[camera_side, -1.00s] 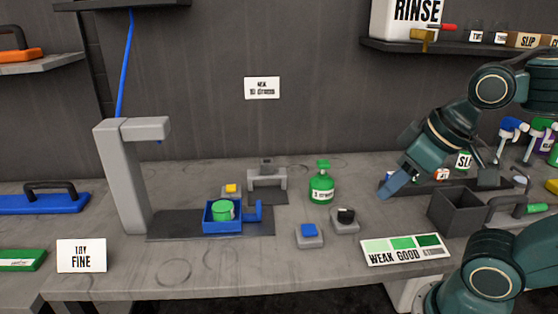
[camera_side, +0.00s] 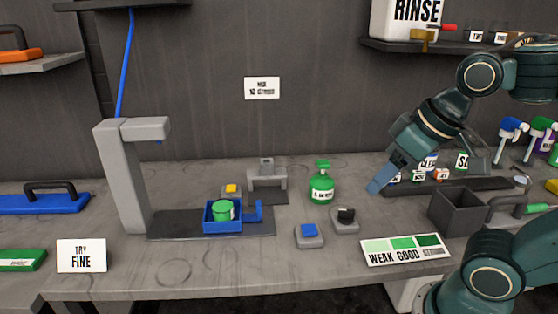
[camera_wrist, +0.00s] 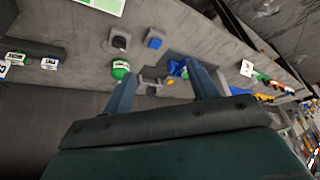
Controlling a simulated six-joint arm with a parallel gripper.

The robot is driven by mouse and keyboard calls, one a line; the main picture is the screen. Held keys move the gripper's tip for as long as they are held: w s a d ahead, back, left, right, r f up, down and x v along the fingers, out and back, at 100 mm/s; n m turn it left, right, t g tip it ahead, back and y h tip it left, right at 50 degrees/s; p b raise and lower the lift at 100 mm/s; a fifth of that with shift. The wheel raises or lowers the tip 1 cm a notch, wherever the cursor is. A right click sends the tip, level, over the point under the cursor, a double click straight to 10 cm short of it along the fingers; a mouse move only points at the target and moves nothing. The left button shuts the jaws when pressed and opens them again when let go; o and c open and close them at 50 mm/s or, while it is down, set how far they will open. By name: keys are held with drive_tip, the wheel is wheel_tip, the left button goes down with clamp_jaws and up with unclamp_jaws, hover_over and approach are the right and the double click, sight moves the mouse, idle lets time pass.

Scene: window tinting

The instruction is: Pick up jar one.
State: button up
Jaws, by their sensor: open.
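No label clearly reads as jar one. Small labelled containers (camera_side: 418,176) stand on a dark rack on the bench, just right of my gripper; their lettering is too small to read. They show at the left edge of the wrist view (camera_wrist: 49,63). A green round jar (camera_side: 223,210) sits in a blue tray (camera_side: 208,225) at the centre-left. My gripper (camera_side: 377,187) is open, above the bench, left of the labelled containers and right of the green bottle (camera_side: 321,187). In the wrist view my two fingers (camera_wrist: 162,88) are apart with nothing held between them.
A dark open bin (camera_side: 457,212) stands at the right, behind the WEAK GOOD card (camera_side: 405,250). A black-knobbed block (camera_side: 344,218) and a blue-topped block (camera_side: 309,234) stand front centre. A grey post (camera_side: 122,180) rises at left. Small jars (camera_side: 476,36) sit on the upper shelf.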

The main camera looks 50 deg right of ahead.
drive_tip(key=w+r+m+g, duration=0.1)
drive_tip(key=w+r+m, duration=0.35)
drive_tip(key=w, duration=0.55)
drive_tip(key=m+g, duration=0.4)
drive_tip(key=m, duration=1)
hover_over(223, 193)
wheel_tip(223, 193, down, 13)
drive_tip(key=shift+a+r, duration=0.1)
drive_tip(key=shift+f, duration=4.3)
drive_tip(key=shift+f, duration=0.1)
